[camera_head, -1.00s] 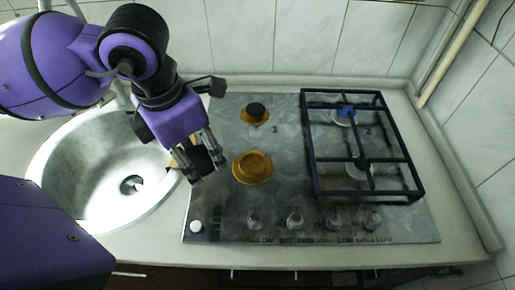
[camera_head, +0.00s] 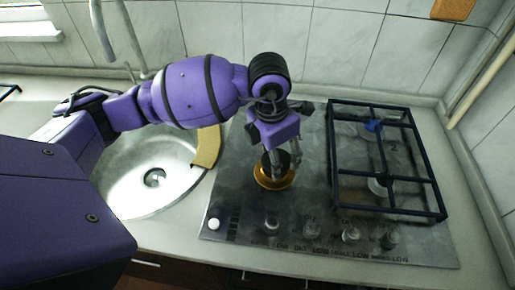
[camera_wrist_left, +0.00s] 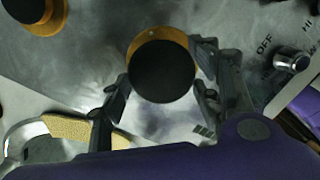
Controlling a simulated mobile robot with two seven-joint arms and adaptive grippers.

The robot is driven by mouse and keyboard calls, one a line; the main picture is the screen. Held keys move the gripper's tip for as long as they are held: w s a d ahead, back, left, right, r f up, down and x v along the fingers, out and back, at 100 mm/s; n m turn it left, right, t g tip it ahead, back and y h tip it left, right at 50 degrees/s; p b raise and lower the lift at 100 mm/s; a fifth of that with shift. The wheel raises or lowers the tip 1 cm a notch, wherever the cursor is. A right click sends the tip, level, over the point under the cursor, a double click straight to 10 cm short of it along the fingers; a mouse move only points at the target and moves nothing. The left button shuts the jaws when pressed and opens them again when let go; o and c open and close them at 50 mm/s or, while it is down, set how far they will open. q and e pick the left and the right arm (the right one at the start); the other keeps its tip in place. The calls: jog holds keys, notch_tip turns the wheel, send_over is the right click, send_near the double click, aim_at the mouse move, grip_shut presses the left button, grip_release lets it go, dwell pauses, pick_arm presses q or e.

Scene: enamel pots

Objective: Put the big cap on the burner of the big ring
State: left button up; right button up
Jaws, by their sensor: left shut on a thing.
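The big cap (camera_wrist_left: 162,72), a round black disc, is between the fingers of my left gripper (camera_head: 286,160), which is shut on it. In the head view the cap (camera_head: 270,160) is over the big brass ring (camera_head: 273,184), partly hidden by the fingers. In the wrist view the brass ring (camera_wrist_left: 160,36) shows along the cap's far edge, so the two overlap but are not fully lined up there. I cannot tell whether the cap touches the ring. My right gripper is not in view.
A black grate (camera_head: 388,208) covers the right burners. Knobs (camera_head: 272,222) line the hob's front. The sink (camera_head: 120,200), with a tan piece (camera_head: 207,148) on its edge, is at left. A smaller capped burner (camera_wrist_left: 25,8) shows in the wrist view.

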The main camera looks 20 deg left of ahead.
pick_arm(q)
jog(key=shift+f, duration=1.25)
jog(key=shift+f, duration=0.15)
jog(key=o, duration=1.2)
jog(key=shift+o, duration=0.2)
notch_tip(320, 180, up, 12)
jog(key=s, duration=0.1)
jog(key=shift+s+a, duration=0.15)
jog(key=shift+a, duration=0.25)
